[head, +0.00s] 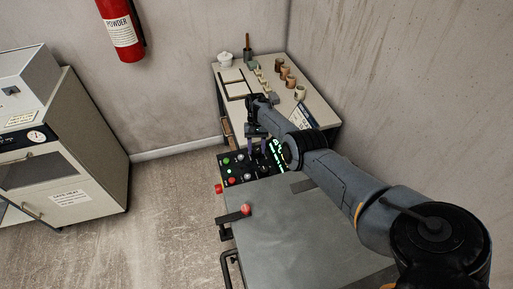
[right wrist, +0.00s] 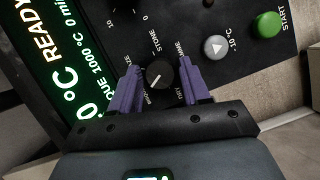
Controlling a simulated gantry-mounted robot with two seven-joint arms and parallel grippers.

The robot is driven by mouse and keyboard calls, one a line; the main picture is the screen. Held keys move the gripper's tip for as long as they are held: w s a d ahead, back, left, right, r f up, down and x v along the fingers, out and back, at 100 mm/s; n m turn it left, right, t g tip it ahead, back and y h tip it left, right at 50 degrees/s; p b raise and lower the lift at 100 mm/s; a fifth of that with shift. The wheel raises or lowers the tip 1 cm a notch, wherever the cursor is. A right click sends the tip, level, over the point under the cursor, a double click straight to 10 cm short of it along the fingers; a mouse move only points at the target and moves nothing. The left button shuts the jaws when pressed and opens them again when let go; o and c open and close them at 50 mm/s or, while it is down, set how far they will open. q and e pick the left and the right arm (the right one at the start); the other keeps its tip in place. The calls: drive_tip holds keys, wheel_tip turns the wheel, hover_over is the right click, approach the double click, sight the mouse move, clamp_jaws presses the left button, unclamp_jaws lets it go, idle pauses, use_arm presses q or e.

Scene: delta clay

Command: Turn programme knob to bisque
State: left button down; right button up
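The black programme knob (right wrist: 158,72) sits on the control panel (right wrist: 225,12), ringed by white labels; STONE reads clearly, others are partly covered. Its white pointer mark is angled to the picture's lower left, toward a label that seems to read BISQUE. My right gripper (right wrist: 158,62) has its purple fingers either side of the knob, with dark gaps showing between fingers and knob. In the head view my right gripper (head: 262,148) reaches down over the panel (head: 228,171) and hides the knob. The green display (right wrist: 72,62) shows READY and "QUE 1000 °C 0 min", partly cut off. My left gripper is not in view.
A green START button (right wrist: 269,24) and a grey triangle button (right wrist: 215,47) are right of the knob. A grey-topped cabinet (head: 310,232) stands in front of the panel, a table with small pots (head: 300,92) behind it. An oven-like unit (head: 90,165) stands left across open floor.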

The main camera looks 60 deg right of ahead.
drive_tip(key=shift+o, duration=0.8)
drive_tip(key=shift+r, duration=0.15)
drive_tip(key=shift+w+d+r, duration=0.1)
drive_tip(key=shift+r, duration=0.15)
drive_tip(key=b+v, duration=0.4)
drive_tip(key=v, duration=0.6)
drive_tip(key=shift+b, duration=0.4)
